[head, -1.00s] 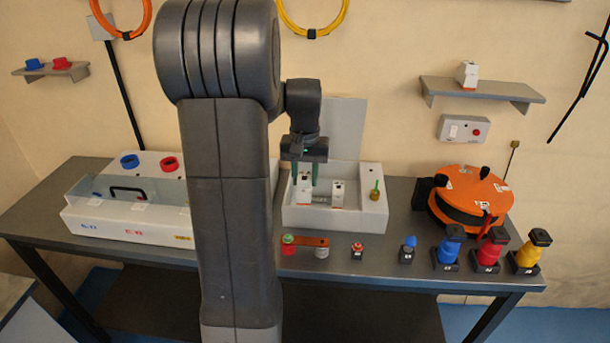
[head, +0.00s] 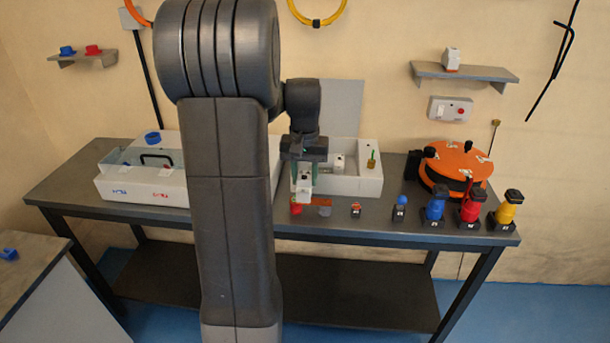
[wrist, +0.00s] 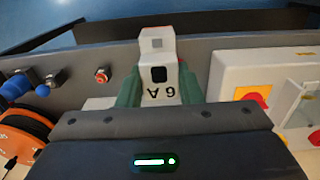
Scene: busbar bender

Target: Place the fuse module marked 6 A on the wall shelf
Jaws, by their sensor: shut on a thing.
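My gripper (head: 304,178) is shut on a white fuse module (head: 304,190). In the wrist view the module (wrist: 160,86) sits between the green fingers, and its face reads 6 A, upside down in the picture. The module hangs at the front left of the open white box (head: 350,187), above the bench. A grey wall shelf (head: 490,76) is at the upper right, with a similar white module (head: 452,59) near its left end. The label of that module cannot be read. The right part of this shelf is bare.
Another white module (head: 338,163) stands in the open box. A small wall shelf (head: 100,60) at left holds blue and red caps. An orange reel (head: 455,165) and several coloured connectors stand at the bench's right. A white switch box (head: 451,109) hangs below the right shelf.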

